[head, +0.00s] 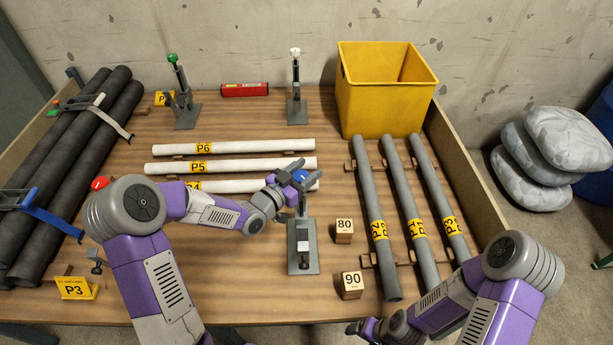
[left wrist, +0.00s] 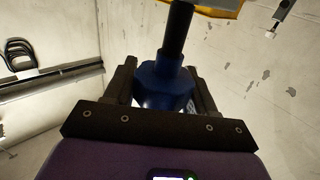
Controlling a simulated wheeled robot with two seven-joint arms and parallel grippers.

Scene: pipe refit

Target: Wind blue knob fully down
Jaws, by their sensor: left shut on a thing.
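The blue knob (head: 300,175) sits at the top of a grey clamp stand (head: 303,262) near the middle of the table. My left gripper (head: 291,176) is at the knob, and its fingers partly hide it in the head view. In the left wrist view the blue knob (left wrist: 165,84) is between the two dark fingers (left wrist: 162,90), which are shut on it. A dark screw rod (left wrist: 178,30) extends from the knob. My right gripper (head: 372,329) is low at the front edge of the table, away from the stand; its finger opening is not clear.
Stands with a green knob (head: 172,58) and a white knob (head: 295,51) are at the back. A yellow bin (head: 385,105) stands back right. Grey pipes (head: 371,205) lie at right, pale pipes (head: 235,147) behind the stand. Blocks marked 80 (head: 344,226) and 90 (head: 352,281) are nearby.

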